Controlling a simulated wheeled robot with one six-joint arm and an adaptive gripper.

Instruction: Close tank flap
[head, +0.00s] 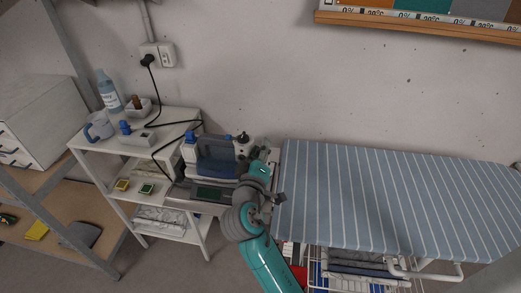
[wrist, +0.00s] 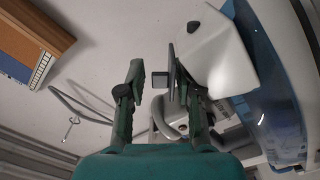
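The steam iron station (head: 202,182) stands on the small white table, with a translucent blue water tank (head: 216,162) that also shows at the right of the wrist view (wrist: 278,110). My gripper (head: 262,153) is at the station's right side, partly hidden by my own wrist in the head view. In the wrist view my gripper (wrist: 157,68) has its fingers apart. A thin dark grey plate with a square tab (wrist: 160,80) shows between the fingers, close to the right one. It may be the tank flap; I cannot tell whether it touches a finger.
A striped ironing board (head: 400,195) stands close on the right. A white side table (head: 88,143) on the left carries a blue mug (head: 99,127), a bottle (head: 108,90) and a black cord.

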